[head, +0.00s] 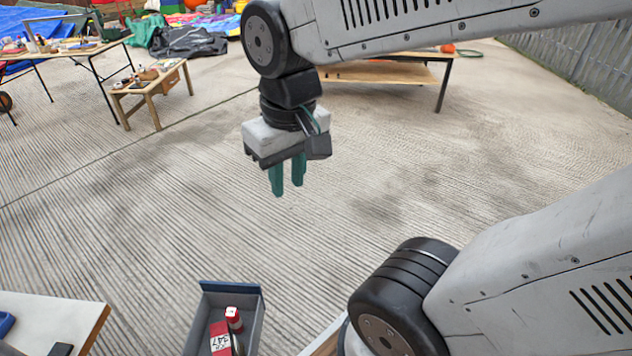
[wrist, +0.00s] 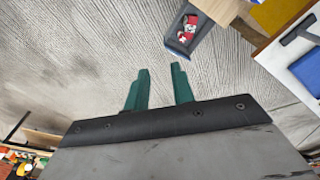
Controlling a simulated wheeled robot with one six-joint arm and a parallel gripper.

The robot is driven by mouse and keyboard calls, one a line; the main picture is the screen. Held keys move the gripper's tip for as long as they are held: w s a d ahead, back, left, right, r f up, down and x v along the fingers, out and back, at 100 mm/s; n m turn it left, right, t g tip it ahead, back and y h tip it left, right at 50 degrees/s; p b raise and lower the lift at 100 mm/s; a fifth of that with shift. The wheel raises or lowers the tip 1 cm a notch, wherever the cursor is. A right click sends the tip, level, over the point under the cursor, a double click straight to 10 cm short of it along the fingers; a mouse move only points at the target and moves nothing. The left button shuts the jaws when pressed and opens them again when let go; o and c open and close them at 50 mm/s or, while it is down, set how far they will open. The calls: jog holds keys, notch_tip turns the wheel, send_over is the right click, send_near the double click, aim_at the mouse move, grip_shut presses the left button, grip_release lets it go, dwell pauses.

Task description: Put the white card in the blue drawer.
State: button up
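The blue drawer (head: 231,287) stands pulled open low at the bottom of the head view. It has a grey inside and holds red items, one with a white label marked 347. The drawer also shows at the top of the wrist view (wrist: 178,48). I cannot make out a separate white card in either view. My gripper (head: 287,192) hangs in the air above bare ground, beyond the drawer, with its green fingers pointing down. In the wrist view the fingers (wrist: 160,68) are apart with nothing between them.
A white-topped table (head: 60,315) is at the lower left, with a blue object (head: 5,323) and a dark item on it. A small wooden table (head: 150,85) and a longer bench (head: 380,72) stand farther back. The ribbed ground between is clear.

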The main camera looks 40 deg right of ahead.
jog(key=s, duration=0.3)
jog(key=s+r, duration=0.1)
jog(key=s, duration=0.1)
jog(key=shift+s+d+r, duration=0.1)
jog(key=shift+s+d, duration=0.15)
jog(key=shift+d, duration=0.15)
jog(key=shift+d, duration=0.1)
